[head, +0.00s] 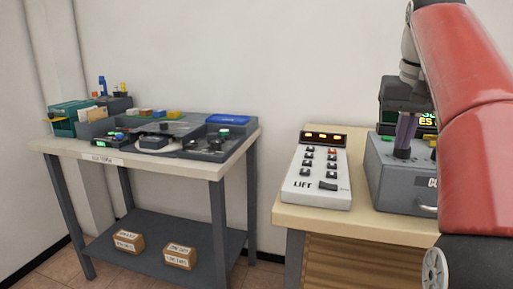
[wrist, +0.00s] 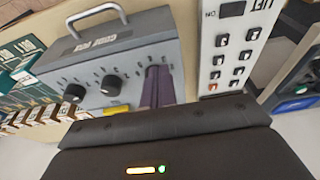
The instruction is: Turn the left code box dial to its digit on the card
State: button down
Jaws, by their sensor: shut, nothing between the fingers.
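The grey code box (head: 400,180) stands on the wooden desk at the right, partly hidden by my red arm. In the wrist view the code box (wrist: 130,60) appears turned round, with its handle at the top. Two black dials, a middle one (wrist: 111,85) and an outer one (wrist: 74,93), show there with marks around them. The left dial, on the keypad side, is not visible; my fingers cover that area. My gripper (head: 403,150) points down with its purple fingers shut at the box's top; whether they touch it I cannot tell. No readable digit card shows.
The white LIFT keypad panel (head: 318,175) stands close beside the box. A yellow button (wrist: 118,109) is on the box. A grey table (head: 215,168) with trays and devices stands at the left, with floor between.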

jog(key=shift+x, duration=0.75)
jog(key=shift+d, duration=0.1)
jog(key=shift+s+d+r+p, duration=0.15)
jog(key=shift+d+p, duration=0.15)
jog(key=shift+p, duration=0.3)
jog(key=shift+d, duration=0.15)
jog(key=shift+s+d, duration=0.1)
jog(key=shift+d, duration=0.55)
dwell(0.3)
jog(key=shift+s, duration=0.2)
jog(key=shift+s, duration=0.2)
